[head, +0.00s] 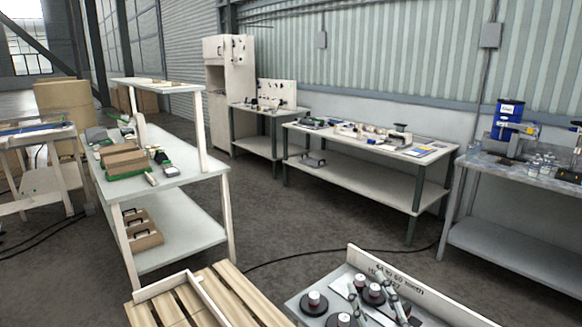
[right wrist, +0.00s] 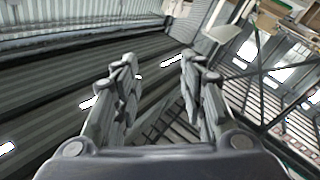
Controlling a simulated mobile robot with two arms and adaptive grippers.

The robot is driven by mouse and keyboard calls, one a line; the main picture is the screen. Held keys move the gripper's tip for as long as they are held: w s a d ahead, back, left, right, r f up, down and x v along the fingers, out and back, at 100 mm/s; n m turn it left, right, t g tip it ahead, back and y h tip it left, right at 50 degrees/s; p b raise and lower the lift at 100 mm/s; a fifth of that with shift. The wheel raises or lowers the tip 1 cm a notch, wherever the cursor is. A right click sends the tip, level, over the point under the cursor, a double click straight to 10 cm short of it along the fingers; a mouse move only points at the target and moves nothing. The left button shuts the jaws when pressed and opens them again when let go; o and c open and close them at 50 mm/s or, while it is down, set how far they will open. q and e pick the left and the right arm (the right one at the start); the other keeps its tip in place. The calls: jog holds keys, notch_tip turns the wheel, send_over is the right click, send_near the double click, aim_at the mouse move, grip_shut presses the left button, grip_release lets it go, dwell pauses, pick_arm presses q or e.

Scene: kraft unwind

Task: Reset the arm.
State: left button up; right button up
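My right gripper (head: 370,284) shows at the bottom of the head view, its grey fingers pointing up in front of a grey tray-like surface (head: 299,301). In the right wrist view my right gripper (right wrist: 158,72) has its two jointed fingers spread apart with a clear gap. Nothing is held between them. Behind the fingers are corrugated panels, beams and bright windows, seen tilted. My left gripper does not show in either view.
Dark round parts with pale tops (head: 314,299) stand close around the right gripper, below a white lettered board (head: 420,292). A wooden pallet (head: 215,297) lies to the left. White workbenches (head: 164,176) and a long table (head: 365,147) stand farther off, with open floor between.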

jog(key=s+d+f+m+g+h, duration=0.2)
jog(key=s+d+f, duration=0.1)
jog(key=f, duration=0.2)
jog(key=s+d+f+m+g+h, duration=0.2)
jog(key=f+g, duration=0.1)
jog(key=f, duration=0.3)
jog(key=s+f+g+y, duration=0.1)
jog(key=s+f+g, duration=0.55)
jog(key=s, duration=0.55)
jog(key=s+f+g, duration=0.5)
jog(key=s+f, duration=0.3)
jog(key=s, duration=0.4)
notch_tip(320, 180, down, 29)
jog(key=s, duration=0.2)
jog(key=s+d+f+g+b, duration=0.1)
jog(key=s+d+f+g, duration=0.1)
jog(key=s+f, duration=1.3)
jog(key=shift+s+d, duration=0.5)
jog(key=shift+s, duration=0.05)
jog(key=shift+c, duration=0.3)
